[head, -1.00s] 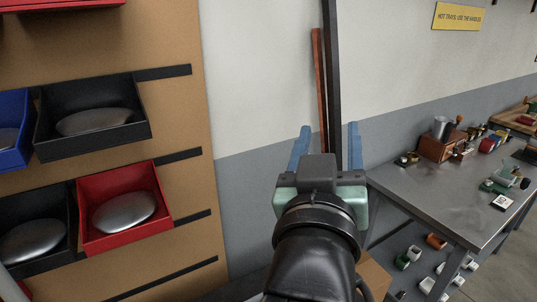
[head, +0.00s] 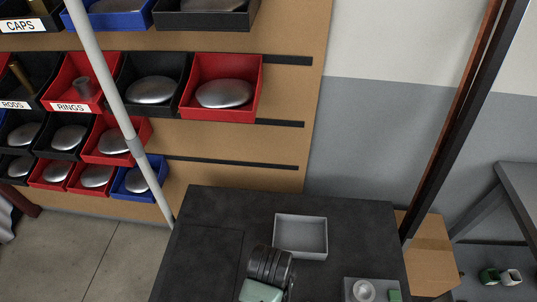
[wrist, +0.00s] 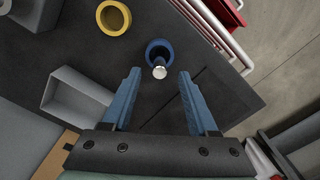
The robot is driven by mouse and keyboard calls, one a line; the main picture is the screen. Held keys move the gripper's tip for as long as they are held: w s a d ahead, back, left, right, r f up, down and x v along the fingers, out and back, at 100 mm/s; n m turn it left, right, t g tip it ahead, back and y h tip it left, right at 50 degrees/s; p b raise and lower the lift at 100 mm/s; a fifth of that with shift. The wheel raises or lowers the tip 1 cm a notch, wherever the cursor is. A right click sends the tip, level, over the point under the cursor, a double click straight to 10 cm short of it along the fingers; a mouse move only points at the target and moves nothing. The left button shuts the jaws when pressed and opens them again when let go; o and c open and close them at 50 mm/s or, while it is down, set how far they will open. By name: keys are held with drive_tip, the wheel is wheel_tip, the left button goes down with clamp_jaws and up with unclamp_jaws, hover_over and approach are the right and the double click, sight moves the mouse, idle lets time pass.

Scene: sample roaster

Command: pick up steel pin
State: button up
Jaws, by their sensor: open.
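The steel pin (wrist: 159,72) shows in the wrist view as a small shaft with a bright round end facing the camera. It stands at the near side of a round blue holder (wrist: 152,46) with a dark opening; I cannot tell how deep it sits. My gripper (wrist: 159,75) is open, its two blue fingers on either side of the pin's line of view, with gaps on both sides. In the head view, only the wrist and green body of my gripper show at the bottom edge; fingers and pin are out of sight.
A grey open tray (head: 300,254) stands on the dark bench (head: 215,210); it also shows in the wrist view (wrist: 66,118). A yellow ring-shaped holder (wrist: 101,23) is near the blue one. A pale pole (head: 120,110) rises left of the bench, before wall bins.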

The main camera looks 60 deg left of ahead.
drive_tip(key=shift+a+f, duration=0.1)
drive_tip(key=shift+f, duration=3.3)
clamp_jaws()
